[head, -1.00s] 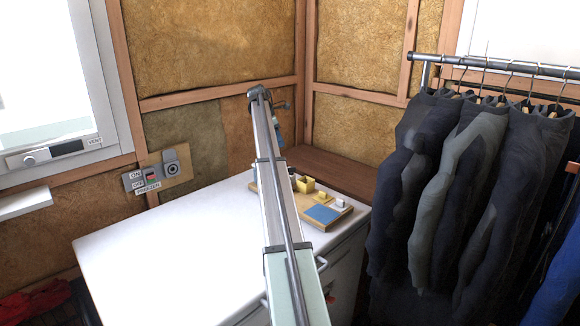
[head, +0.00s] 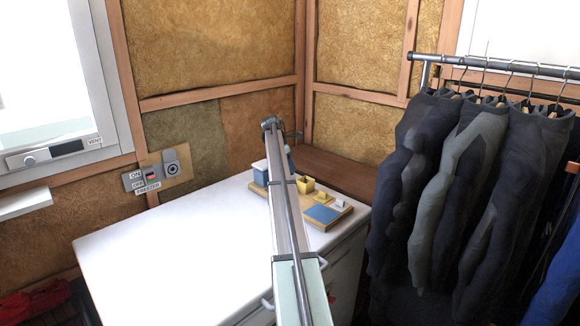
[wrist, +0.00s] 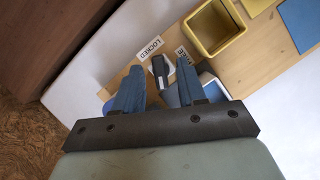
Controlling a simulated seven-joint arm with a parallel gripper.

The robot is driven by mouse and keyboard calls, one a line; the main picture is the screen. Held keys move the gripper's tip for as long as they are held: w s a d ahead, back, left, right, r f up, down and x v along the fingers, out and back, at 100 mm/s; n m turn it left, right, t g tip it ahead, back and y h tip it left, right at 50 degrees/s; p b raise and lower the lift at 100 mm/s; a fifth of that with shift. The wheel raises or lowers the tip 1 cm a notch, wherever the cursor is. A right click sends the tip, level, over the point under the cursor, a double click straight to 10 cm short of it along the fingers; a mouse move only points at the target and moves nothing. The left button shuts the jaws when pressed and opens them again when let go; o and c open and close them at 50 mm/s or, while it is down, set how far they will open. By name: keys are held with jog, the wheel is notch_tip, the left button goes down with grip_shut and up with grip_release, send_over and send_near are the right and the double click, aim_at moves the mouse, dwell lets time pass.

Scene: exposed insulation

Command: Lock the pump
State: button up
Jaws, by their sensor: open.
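The pump fixture is on a wooden board (head: 330,218) on the white freezer top. A small dark lever (wrist: 160,68) shows in the wrist view, beside a LOCKED label (wrist: 149,47) and a second label (wrist: 183,55) that is partly covered. My gripper (wrist: 160,75) is open, its two blue fingers on either side of the lever in the picture. I cannot tell whether they touch it. A white and blue part (wrist: 208,88) is partly hidden behind the right finger. In the head view my arm hides the lever and most of the gripper.
The board also holds a yellow open box (head: 306,185), a blue pad (head: 322,214) and a small yellow-and-white piece (head: 341,204). The freezer top (head: 170,240) is clear to the left. A wall switch panel (head: 155,176) is at the left.

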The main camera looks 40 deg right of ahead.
jog(key=shift+f, duration=0.1)
grip_shut()
dwell(0.4)
